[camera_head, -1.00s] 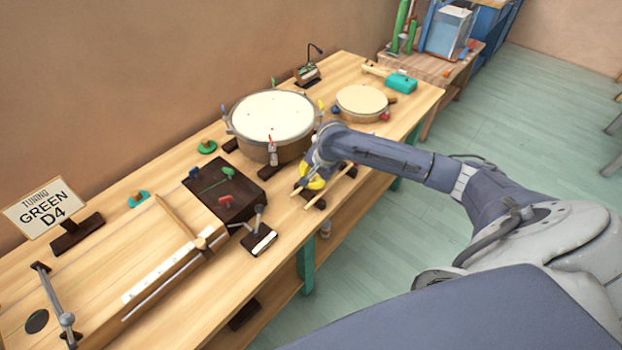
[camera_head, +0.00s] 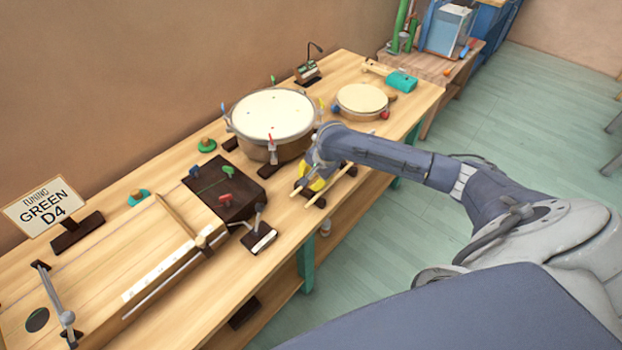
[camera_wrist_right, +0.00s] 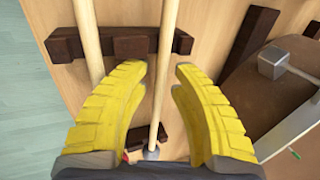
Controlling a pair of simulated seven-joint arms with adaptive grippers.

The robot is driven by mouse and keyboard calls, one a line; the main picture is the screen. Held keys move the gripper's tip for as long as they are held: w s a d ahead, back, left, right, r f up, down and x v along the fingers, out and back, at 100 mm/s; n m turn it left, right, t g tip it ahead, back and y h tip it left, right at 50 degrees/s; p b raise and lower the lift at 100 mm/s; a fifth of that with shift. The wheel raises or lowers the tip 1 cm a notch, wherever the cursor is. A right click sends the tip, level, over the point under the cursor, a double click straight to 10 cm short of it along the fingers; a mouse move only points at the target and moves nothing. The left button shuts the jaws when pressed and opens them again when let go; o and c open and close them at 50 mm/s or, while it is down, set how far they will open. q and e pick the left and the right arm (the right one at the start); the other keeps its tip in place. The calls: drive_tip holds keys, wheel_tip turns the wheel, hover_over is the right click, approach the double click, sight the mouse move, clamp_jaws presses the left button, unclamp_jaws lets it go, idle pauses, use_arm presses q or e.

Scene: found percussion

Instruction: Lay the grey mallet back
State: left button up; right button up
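The grey mallet shows in the right wrist view as a pale wooden stick (camera_wrist_right: 166,75) with a small grey head (camera_wrist_right: 151,153). It lies across a dark wooden rest (camera_wrist_right: 130,45), beside a second pale stick (camera_wrist_right: 88,40) with a bit of red near its far end. My right gripper (camera_wrist_right: 163,70) has its yellow fingers on either side of the grey mallet's stick, with a visible gap on both sides. In the head view the right gripper (camera_head: 314,184) is low over the sticks at the bench's front edge. My left gripper is out of view.
A large drum (camera_head: 272,115) stands just behind the right gripper, with a smaller drum (camera_head: 361,100) farther right. A dark box (camera_head: 226,190) and a small dark stand (camera_head: 259,236) are to the left. The floor lies beyond the bench's front edge.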

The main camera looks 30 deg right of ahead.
drive_tip(key=shift+o, duration=0.6)
drive_tip(key=v, duration=1.2)
